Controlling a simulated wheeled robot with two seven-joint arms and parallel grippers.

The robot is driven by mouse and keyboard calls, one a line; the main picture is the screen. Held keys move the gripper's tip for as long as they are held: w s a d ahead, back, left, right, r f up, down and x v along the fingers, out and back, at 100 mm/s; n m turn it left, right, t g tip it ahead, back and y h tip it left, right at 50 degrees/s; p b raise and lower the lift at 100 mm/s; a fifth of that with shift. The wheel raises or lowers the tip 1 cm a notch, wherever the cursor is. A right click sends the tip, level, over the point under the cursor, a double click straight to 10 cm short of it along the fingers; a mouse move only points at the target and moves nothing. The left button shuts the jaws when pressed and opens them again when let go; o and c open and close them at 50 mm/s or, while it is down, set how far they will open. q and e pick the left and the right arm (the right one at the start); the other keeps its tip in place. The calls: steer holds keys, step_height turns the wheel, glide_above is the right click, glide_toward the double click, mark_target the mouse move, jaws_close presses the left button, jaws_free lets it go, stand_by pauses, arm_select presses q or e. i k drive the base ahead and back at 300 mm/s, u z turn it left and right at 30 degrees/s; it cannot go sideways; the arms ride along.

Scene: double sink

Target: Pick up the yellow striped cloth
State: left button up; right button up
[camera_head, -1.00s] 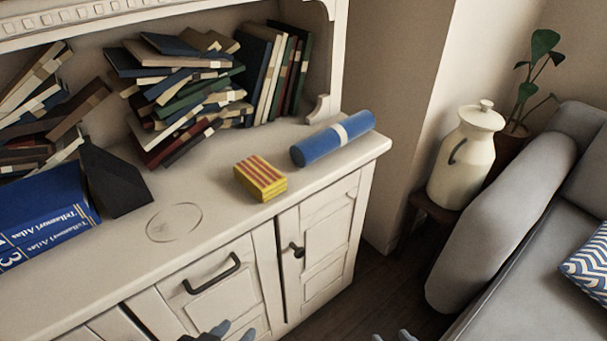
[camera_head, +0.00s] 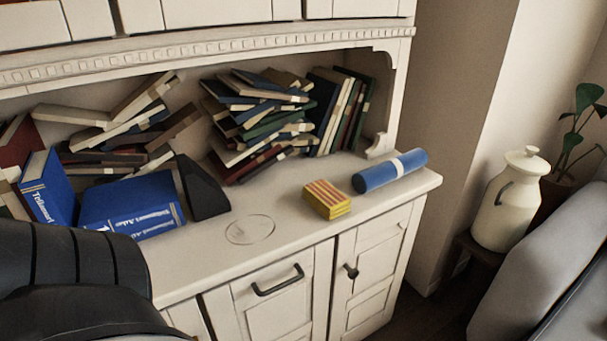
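The yellow striped cloth (camera_head: 327,200) is a small folded block with red stripes on its top and yellow layered sides. It lies on the white cabinet's counter (camera_head: 290,215), near the front edge, just left of a blue roll. Nothing touches or covers it. Neither gripper is in view. A dark ridged part of my body fills the lower left corner, with no fingers showing.
A blue roll (camera_head: 390,172) with a white band lies right of the cloth. A thin ring outline (camera_head: 250,229) and a black wedge (camera_head: 203,187) are to its left. A white jug (camera_head: 509,200) stands at right.

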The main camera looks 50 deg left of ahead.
mark_target(331, 204)
steer(key=z, duration=1.7)
steer(key=k, duration=0.15)
steer(key=u, duration=2.6)
